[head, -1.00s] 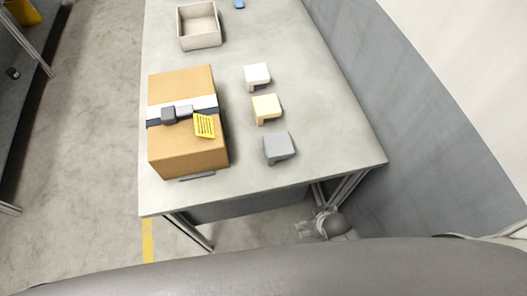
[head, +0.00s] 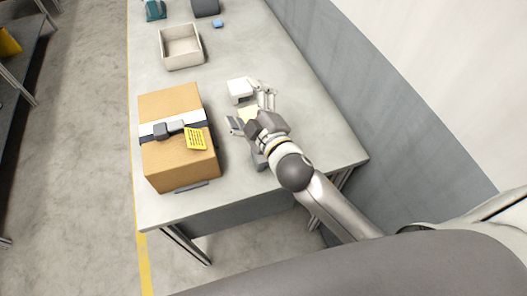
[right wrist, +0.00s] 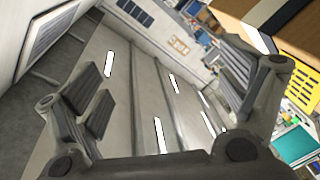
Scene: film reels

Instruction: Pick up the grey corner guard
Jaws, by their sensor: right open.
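The grey corner guard (head: 259,161) lies on the table right of the cardboard box, mostly hidden under my right wrist in the head view. My right gripper (head: 249,107) is open and empty. Its fingers point away from me, past the grey guard, and spread over the cream-yellow corner guard (head: 247,114) and beside the white corner guard (head: 238,87). In the right wrist view the two fingers (right wrist: 165,90) stand wide apart with nothing between them, and no corner guard shows there. My left gripper is not in view.
The cardboard box (head: 172,100) with a yellow label stands close left of the gripper; its edge shows in the right wrist view (right wrist: 297,25). A beige tray (head: 165,62) and a small blue item (head: 218,23) lie farther back. The table's right side is clear.

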